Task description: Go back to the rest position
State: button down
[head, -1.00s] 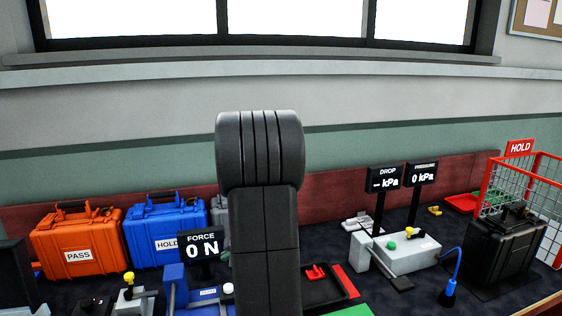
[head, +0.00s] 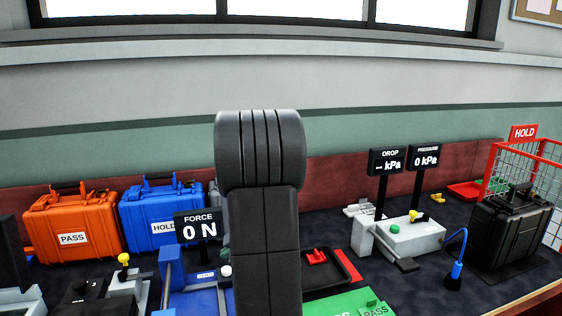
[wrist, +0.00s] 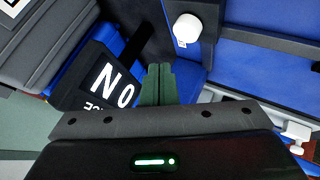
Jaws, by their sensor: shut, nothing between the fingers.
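My gripper (wrist: 157,84) shows in the wrist view with its two green fingers together and nothing between them. It is over the blue force fixture (wrist: 265,70), close to the force display (wrist: 100,85) in that picture. The head view does not show the gripper; my dark arm link stands upright in the middle and hides part of the bench. The force display (head: 199,229) reads 0 N in the head view.
An orange PASS case (head: 73,225) and a blue HOLD case (head: 162,220) stand at the back left. A grey pressure fixture (head: 408,238) with two displays is right of my arm. A black case (head: 510,232) and a red HOLD cage (head: 548,165) stand far right.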

jog(key=shift+f+b, duration=0.2)
jog(key=shift+b, duration=0.6)
notch_tip(320, 180, up, 4)
jog(key=shift+f+p, duration=0.25)
jog(key=shift+p, duration=0.15)
jog(key=f, duration=0.1)
jog(key=f+b, duration=0.1)
jog(key=f, duration=0.1)
jog(key=shift+s+d, duration=0.1)
jog(key=shift+s, duration=0.1)
jog(key=shift+w+r+p, duration=0.2)
jog(key=shift+w+p, duration=0.05)
jog(key=shift+p, duration=1.35)
jog(key=p, duration=0.5)
jog(key=shift+s+f, duration=0.1)
